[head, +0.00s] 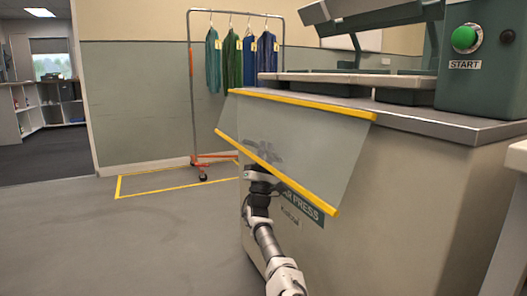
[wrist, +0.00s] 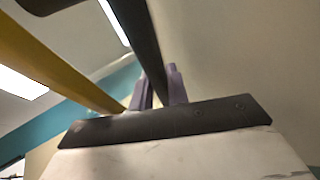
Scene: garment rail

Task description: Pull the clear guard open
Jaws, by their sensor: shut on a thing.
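The clear guard (head: 310,135) is a see-through panel with a yellow strip along its top and another along its lower edge. In the head view it hangs from the press's front edge, its lower edge swung outward and tilted. My gripper (head: 263,158) is at the lower yellow strip, partly seen through the panel. In the wrist view my gripper's purple fingers (wrist: 159,90) are shut on a dark bar (wrist: 142,40) that runs between them beside the yellow strip (wrist: 55,65). The exact contact is partly hidden.
The press body (head: 400,200) stands right behind the guard, with a green START button (head: 465,38) at upper right. A garment rail (head: 191,90) with several hanging garments stands at the back. The grey floor (head: 150,240) to the left is clear.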

